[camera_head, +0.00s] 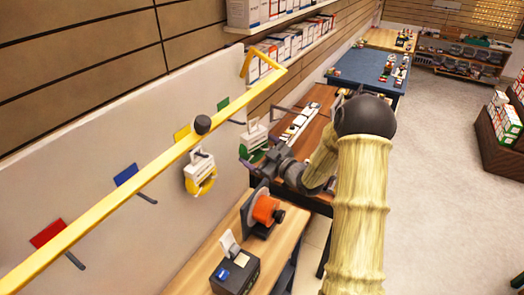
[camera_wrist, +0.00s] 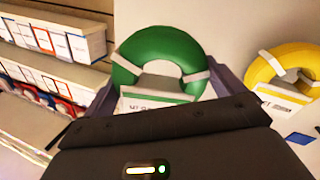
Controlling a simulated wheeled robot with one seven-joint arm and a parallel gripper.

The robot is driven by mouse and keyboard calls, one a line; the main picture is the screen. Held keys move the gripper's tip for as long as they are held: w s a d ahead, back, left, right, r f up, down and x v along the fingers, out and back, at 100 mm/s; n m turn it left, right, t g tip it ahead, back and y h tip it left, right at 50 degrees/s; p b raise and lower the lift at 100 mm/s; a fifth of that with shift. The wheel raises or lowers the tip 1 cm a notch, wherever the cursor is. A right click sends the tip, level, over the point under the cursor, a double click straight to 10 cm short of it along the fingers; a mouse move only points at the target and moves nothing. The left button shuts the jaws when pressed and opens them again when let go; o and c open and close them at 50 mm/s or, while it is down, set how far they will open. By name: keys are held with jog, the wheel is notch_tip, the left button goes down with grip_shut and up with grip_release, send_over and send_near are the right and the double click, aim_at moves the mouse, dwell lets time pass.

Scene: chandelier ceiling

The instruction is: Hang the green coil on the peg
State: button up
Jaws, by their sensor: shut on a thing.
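The green coil (camera_head: 254,146) has a white band and label and is held upright close to the pegboard panel. It fills the middle of the wrist view (camera_wrist: 165,45), with its label facing me. My gripper (camera_head: 255,158) is shut on the coil's lower part, with a finger on each side in the wrist view (camera_wrist: 168,92). The peg (camera_head: 237,121) beside the green square (camera_head: 223,104) is dark and points out toward the coil. I cannot tell whether the peg passes through the coil; it is hidden in the wrist view.
A yellow coil (camera_head: 200,178) hangs left of my gripper, by the yellow square (camera_head: 182,133). Blue (camera_head: 126,174) and red (camera_head: 48,233) squares mark other pegs. A yellow bar (camera_head: 130,190) crosses the head view. An orange spool device (camera_head: 264,209) stands on the bench below. Boxes line shelves behind.

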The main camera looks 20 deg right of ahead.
jog(key=shift+w+a+f+p, duration=0.1)
jog(key=shift+w+a+p, duration=0.75)
jog(key=shift+w+a, duration=1.2)
jog(key=shift+w+a+f+b, duration=0.45)
jog(key=shift+w+f+b, duration=0.1)
jog(key=shift+b, duration=0.6)
jog(key=o, duration=0.9)
jog(key=shift+s, duration=0.1)
jog(key=b+v, duration=0.6)
jog(key=v, duration=1.1)
jog(key=shift+s+b, duration=0.2)
jog(key=shift+b, duration=0.1)
